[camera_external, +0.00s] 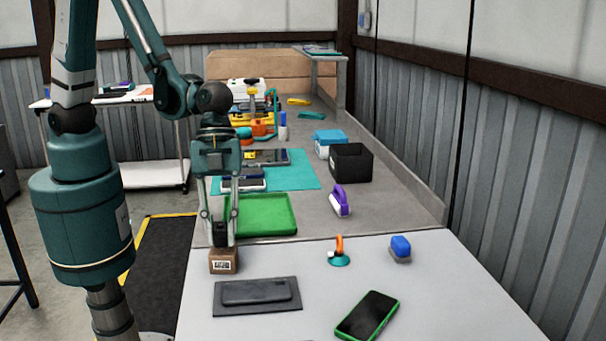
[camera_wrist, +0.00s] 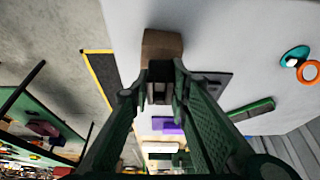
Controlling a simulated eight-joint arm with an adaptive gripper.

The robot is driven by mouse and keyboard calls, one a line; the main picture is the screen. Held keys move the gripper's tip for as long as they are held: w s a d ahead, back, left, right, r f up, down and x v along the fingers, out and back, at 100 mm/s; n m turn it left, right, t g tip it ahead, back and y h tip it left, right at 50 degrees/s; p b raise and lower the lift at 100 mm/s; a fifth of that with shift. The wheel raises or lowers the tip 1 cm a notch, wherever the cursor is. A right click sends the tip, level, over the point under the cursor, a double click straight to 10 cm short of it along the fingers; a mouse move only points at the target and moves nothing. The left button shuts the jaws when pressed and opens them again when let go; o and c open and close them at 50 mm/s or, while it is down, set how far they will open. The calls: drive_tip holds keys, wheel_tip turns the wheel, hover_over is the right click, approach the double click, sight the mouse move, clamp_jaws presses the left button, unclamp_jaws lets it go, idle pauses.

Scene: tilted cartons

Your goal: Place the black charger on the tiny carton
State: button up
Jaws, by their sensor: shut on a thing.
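The tiny carton (camera_external: 223,262) is a small brown box with a white label on its front, near the left edge of the pale table. It also shows in the wrist view (camera_wrist: 162,45), just beyond my fingertips. My gripper (camera_external: 222,240) points down directly above the carton. Its fingers are shut on a small dark block, which looks like the black charger (camera_wrist: 159,93), seen between the fingertips in the wrist view. In the external view the charger is mostly hidden by the fingers. I cannot tell whether it touches the carton's top.
A dark grey tray with a flat slab (camera_external: 257,294) lies close in front of the carton. A green-edged phone (camera_external: 368,316), an orange-and-teal suction cup (camera_external: 339,255) and a blue brush (camera_external: 400,247) lie to the right. A green tray (camera_external: 262,214) is behind my gripper.

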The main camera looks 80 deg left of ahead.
drive_tip(key=shift+f, duration=0.2)
drive_tip(key=o, duration=0.9)
drive_tip(key=shift+r, duration=0.3)
drive_tip(key=p+v, duration=0.1)
drive_tip(key=v, duration=1)
drive_tip(key=shift+a+r, duration=0.15)
drive_tip(key=shift+r, duration=0.25)
